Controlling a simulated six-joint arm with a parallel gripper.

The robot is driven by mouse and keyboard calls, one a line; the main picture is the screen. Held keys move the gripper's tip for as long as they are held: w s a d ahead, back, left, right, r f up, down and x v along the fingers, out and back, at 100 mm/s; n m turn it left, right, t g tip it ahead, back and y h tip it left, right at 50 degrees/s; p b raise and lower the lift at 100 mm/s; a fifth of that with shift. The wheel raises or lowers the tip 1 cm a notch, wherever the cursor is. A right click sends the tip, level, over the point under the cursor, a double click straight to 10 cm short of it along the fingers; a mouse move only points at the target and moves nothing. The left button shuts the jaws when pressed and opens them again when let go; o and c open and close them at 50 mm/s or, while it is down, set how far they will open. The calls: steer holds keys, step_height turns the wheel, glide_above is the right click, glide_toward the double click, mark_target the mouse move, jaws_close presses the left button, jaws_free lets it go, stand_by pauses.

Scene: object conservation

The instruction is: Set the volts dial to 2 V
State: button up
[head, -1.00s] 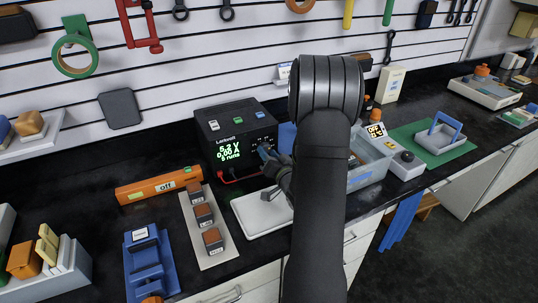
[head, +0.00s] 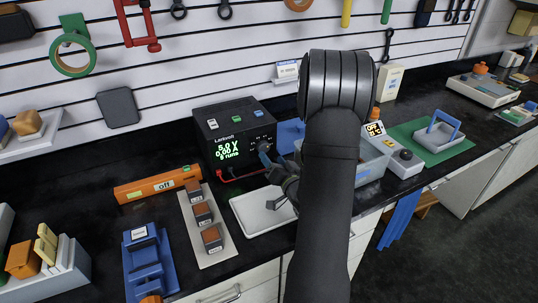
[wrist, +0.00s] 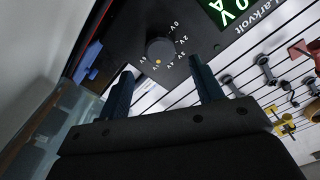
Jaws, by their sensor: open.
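The volts dial (wrist: 160,47) is a dark round knob on the front of the black power supply (head: 230,113). Its orange mark points to the lower end of the printed volt scale, at the bottom of the knob in the wrist view. The dial also shows small in the head view (head: 264,145). The green display (head: 229,149) reads about 5.0 V, 0.00 A and 5 runs. My gripper (wrist: 161,68) is open and empty. Its fingertips point at the dial, one toward each side of it, and appear apart from it.
A white tray (head: 247,222) lies below the gripper, in front of the supply. A red lead (head: 238,177) runs from the supply's front. A clear bin (head: 372,163) stands to the right behind my arm. An orange bar marked off (head: 150,188) lies left.

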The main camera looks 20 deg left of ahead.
mark_target(265, 149)
steer(key=shift+v, duration=1.55)
steer(key=shift+s+d+m, duration=0.35)
steer(key=shift+d+m, duration=0.15)
steer(key=shift+m, duration=0.6)
steer(key=s+d+m, duration=0.1)
steer(key=m, duration=0.2)
steer(key=s+d+m, duration=0.1)
steer(key=m, duration=0.2)
steer(key=s+d+m, duration=0.1)
steer(key=d+m, duration=0.1)
steer(key=m, duration=0.2)
steer(key=shift+s+f, duration=0.1)
steer(key=shift+s, duration=0.25)
steer(key=m, duration=0.1)
steer(key=s+m, duration=0.1)
steer(key=d+m, duration=0.1)
steer(key=m, duration=0.1)
steer(key=shift+s+d, duration=0.1)
steer(key=shift+s, duration=0.15)
steer(key=x, duration=1.7)
steer(key=shift+w, duration=0.15)
steer(key=c, duration=1)
steer(key=shift+o, duration=0.2)
